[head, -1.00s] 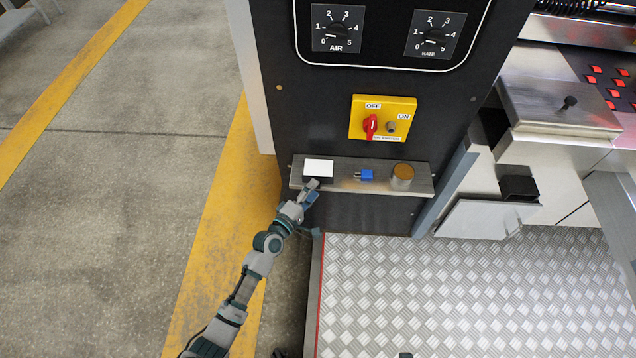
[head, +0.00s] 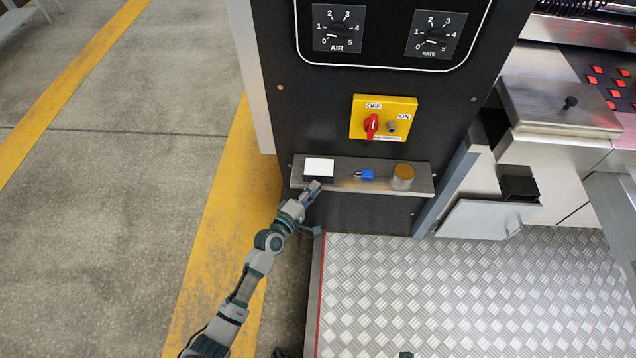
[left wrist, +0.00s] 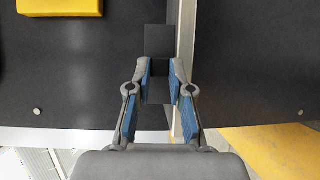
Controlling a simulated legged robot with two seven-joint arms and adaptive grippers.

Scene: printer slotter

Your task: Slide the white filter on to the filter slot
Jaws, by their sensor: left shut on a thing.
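The white filter (head: 319,167), a white-topped block with a dark body, sits at the left end of the metal shelf (head: 340,185). My left gripper (head: 312,188) reaches its near edge from the lower left. In the left wrist view, the blue-padded fingers (left wrist: 160,85) are shut on a dark part of the filter, and a black square part of it (left wrist: 158,40) shows beyond the fingertips. The white face is not seen there. I cannot tell which part is the filter slot.
A blue padlock-like piece (head: 365,175) and a round brass-topped cylinder (head: 403,176) stand on the same shelf to the right. Above is the yellow switch box (head: 384,118) with a red knob. A black open box (head: 519,188) is on the machine at right.

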